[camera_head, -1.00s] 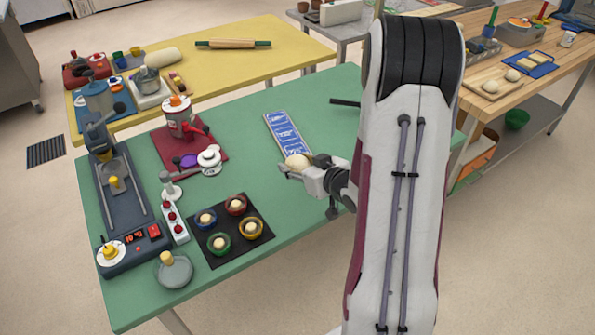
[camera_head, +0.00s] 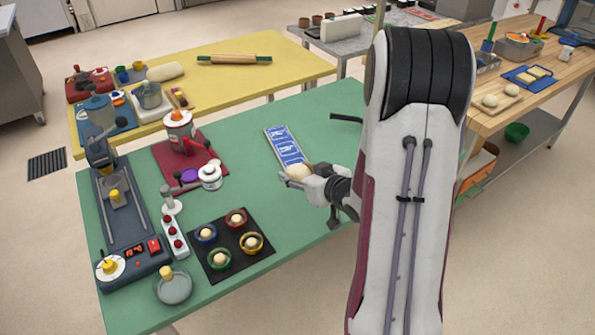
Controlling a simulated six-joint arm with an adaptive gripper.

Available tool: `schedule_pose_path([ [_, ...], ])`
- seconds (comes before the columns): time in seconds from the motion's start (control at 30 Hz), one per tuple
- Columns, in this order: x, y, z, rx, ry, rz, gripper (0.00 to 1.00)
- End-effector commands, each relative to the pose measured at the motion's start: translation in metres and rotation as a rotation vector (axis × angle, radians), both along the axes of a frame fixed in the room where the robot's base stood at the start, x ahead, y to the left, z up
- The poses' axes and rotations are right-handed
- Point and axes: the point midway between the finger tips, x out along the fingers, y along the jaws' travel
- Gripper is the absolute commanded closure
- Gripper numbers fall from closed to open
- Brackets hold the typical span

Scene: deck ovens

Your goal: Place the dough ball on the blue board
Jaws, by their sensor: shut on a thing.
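My gripper (camera_head: 304,182) is shut on a pale, round dough ball (camera_head: 299,172) over the middle of the green table. The fingers cover part of the ball's lower side, and I cannot tell its exact height. Just behind the ball lies a flat blue panel with white markings and a pale edge (camera_head: 281,143); its near end is partly hidden by the ball and gripper. A plain blue board (camera_head: 516,76) lies on the wooden table at the far right, with a few pale pieces on it.
The green table (camera_head: 330,112) has a black mat (camera_head: 213,275) with several coloured bowls, a dark red mat (camera_head: 165,158) with an appliance, and a grey machine (camera_head: 130,225). A wooden tray (camera_head: 478,96) with pale balls lies at right. Bare green space surrounds the panel.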

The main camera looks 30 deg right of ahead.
Motion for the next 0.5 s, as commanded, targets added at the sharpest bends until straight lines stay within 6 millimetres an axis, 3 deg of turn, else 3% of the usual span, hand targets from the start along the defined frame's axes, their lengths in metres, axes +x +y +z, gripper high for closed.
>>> schedule_pose_path([
  [0.2,0.002,0.005,-0.006,0.001,0.001,0.009,0.74],
  [0.5,0.038,-0.012,-0.005,-0.002,-0.001,0.014,0.74],
])
